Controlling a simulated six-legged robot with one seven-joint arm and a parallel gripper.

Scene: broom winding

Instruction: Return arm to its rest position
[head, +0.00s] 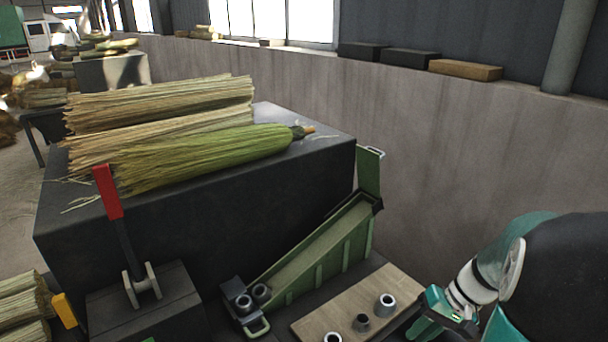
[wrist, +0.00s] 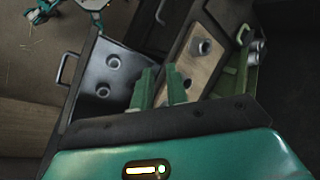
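My arm comes in at the right of the head view, with its dark and teal links. My teal gripper (head: 430,318) is low at the right, by the right edge of the wooden board (head: 405,284). In the wrist view my gripper (wrist: 161,75) shows two green fingers with a gap between them and nothing held.
A black block (head: 290,160) carries several straw bundles (head: 190,145). A red-handled lever (head: 108,192) stands in front. A green trough (head: 322,250) slopes beside the board, which carries metal cups (head: 386,305). A concrete wall (head: 460,150) closes the back right.

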